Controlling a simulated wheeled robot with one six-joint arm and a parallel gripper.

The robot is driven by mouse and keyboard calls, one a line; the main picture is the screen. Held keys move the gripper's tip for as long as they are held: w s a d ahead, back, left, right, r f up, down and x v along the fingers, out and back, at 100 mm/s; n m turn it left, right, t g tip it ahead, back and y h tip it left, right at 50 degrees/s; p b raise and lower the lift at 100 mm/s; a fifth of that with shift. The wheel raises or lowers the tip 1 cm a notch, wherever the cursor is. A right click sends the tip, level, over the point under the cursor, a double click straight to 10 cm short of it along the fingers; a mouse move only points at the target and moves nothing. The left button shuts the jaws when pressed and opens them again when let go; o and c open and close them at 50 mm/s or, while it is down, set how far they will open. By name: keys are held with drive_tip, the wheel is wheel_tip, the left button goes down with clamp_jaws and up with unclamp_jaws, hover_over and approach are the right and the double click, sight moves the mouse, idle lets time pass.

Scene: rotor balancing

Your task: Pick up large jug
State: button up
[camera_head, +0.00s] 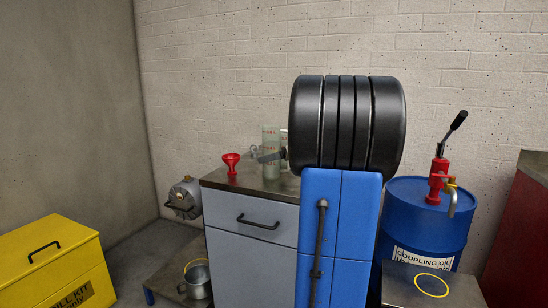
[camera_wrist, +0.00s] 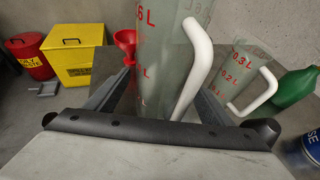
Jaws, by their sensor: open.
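The large jug (camera_wrist: 160,60) is a clear greenish vessel with red litre marks and a white handle on its right side. It stands upright on the grey cabinet's top, and in the head view (camera_head: 270,145) my arm hides part of the surroundings. My gripper (camera_wrist: 158,95) is open, with one finger on each side of the jug's lower body in the wrist view. Whether either finger touches the jug I cannot tell.
A smaller jug (camera_wrist: 238,78) with a white handle stands close on the right, with a green bottle (camera_wrist: 293,88) beyond it. A red funnel (camera_head: 231,162) is on the left of the cabinet top (camera_head: 215,180). A blue drum (camera_head: 408,215) with a pump stands right.

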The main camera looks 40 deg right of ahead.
drive_tip(key=shift+w+f, duration=0.2)
drive_tip(key=shift+w, duration=0.3)
drive_tip(key=shift+c, duration=0.3)
drive_tip(key=c, duration=1.1)
drive_tip(key=shift+r, duration=0.2)
drive_tip(key=shift+c, duration=0.2)
